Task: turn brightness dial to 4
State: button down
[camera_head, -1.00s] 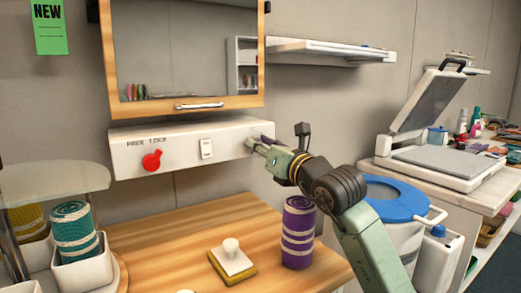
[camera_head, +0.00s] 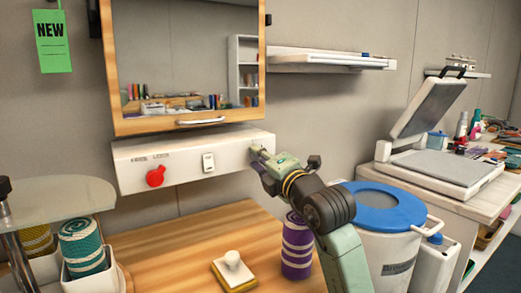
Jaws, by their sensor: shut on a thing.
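A white control panel (camera_head: 180,180) hangs on the wall under a mirror cabinet. It carries a red knob (camera_head: 155,177) at its left and a white rocker switch (camera_head: 208,162) near its middle. My gripper (camera_head: 257,154) is at the panel's right end, its fingers closed against the front face. It is shut on a small dial there, which the fingers mostly hide. The dial's marks and setting cannot be read.
A wooden counter (camera_head: 170,248) below holds a white-knobbed block (camera_head: 233,268) and a purple rolled towel (camera_head: 297,245). A blue-lidded bin (camera_head: 385,207) stands to the right. The mirror cabinet (camera_head: 190,60) is just above the panel. A glass shelf (camera_head: 60,198) is at left.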

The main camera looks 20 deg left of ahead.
jog(key=shift+r+m+h+p, duration=0.1)
jog(key=shift+m+h+p, duration=0.4)
jog(key=shift+m+p, duration=4.8)
jog(key=shift+n+p, duration=0.3)
jog(key=shift+p, duration=0.05)
jog(key=c, duration=1.3)
grip_release()
jog(key=v, duration=1.2)
